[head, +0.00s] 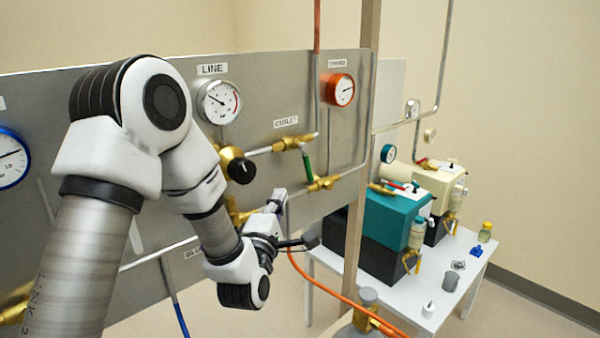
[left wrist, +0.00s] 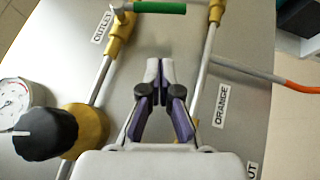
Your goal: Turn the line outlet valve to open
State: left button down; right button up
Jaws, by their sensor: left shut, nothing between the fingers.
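The line outlet valve (head: 290,143) is a brass body on a pipe beside the OUTLET label, high on the grey panel. Its green handle (head: 307,164) hangs down, crosswise to that pipe. My left gripper (head: 280,197) is below and left of the handle in the head view. In the left wrist view its fingertips (left wrist: 160,70) are together and empty, apart from the handle. My right gripper is not in view.
A black regulator knob (head: 242,170) on a brass body and a line gauge (head: 218,102) are left of the valve. A lower brass valve (head: 323,183) is near the handle's free end. A post (head: 360,140) and a table with pumps (head: 385,230) stand right.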

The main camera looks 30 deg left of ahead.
aim_at(307, 163)
pick_arm(q)
jog(key=w+r+p, duration=0.2)
jog(key=w+p, duration=0.1)
jog(key=w, duration=0.4)
jog(key=shift+w+d, duration=0.3)
jog(key=shift+d, duration=0.15)
jog(key=shift+a+f, duration=0.1)
jog(key=shift+f, duration=0.05)
